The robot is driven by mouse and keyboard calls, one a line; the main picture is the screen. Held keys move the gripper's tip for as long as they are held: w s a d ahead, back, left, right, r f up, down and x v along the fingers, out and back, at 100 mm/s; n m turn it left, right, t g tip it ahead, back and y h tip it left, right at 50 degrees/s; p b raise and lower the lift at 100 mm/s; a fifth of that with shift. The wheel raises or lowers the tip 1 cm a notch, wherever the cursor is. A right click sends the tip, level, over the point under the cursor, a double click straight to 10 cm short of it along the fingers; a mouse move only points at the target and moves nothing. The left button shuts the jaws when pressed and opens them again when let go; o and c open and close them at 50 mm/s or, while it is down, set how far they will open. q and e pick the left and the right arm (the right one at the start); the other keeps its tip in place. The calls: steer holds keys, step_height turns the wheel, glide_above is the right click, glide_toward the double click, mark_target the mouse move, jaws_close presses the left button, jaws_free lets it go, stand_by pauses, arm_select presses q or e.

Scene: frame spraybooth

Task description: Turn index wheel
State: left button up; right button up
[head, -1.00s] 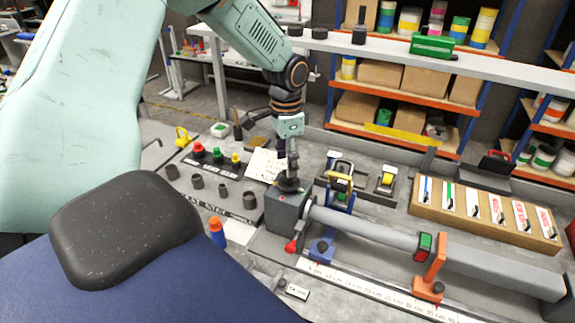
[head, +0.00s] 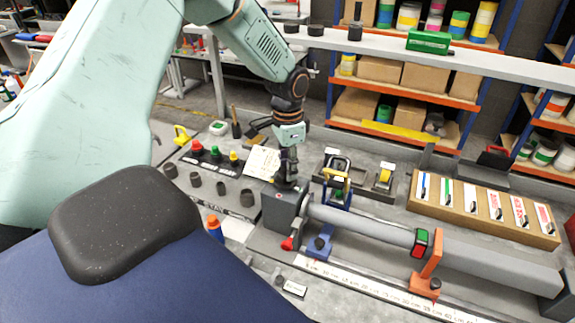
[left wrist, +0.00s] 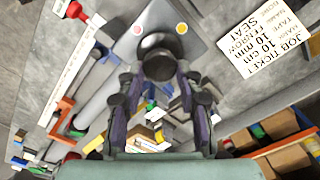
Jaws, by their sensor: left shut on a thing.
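The index wheel looks like a dark round knob (left wrist: 157,52) on top of a grey block (head: 284,212) at the left end of a long grey tube. In the left wrist view it lies between the two fingers, with a pink and an orange dot beside it. My left gripper (head: 287,180) points down onto the block from above; its fingers also show in the left wrist view (left wrist: 158,76). It is shut on the knob, which the fingers partly hide in the head view. My right gripper is not in view.
A job ticket (head: 262,161) lies behind. A rack of dark cups (head: 222,188) is left; a cardboard box (head: 480,212) is right.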

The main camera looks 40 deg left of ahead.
mark_target(286, 170)
arm_select(q)
steer(key=shift+s+a+f, duration=0.15)
steer(key=shift+s+a, duration=0.1)
steer(key=shift+s, duration=0.05)
steer(key=shift+c, duration=0.6)
steer(key=shift+s, duration=0.15)
steer(key=shift+c, duration=1.2)
steer(key=shift+d, duration=0.1)
steer(key=shift+w+r, duration=0.25)
steer(key=shift+w, duration=0.05)
steer(key=o, duration=1.1)
steer(key=shift+o, duration=0.2)
steer(key=shift+f, duration=0.1)
steer(key=shift+s, duration=0.1)
step_height(286, 170, up, 12)
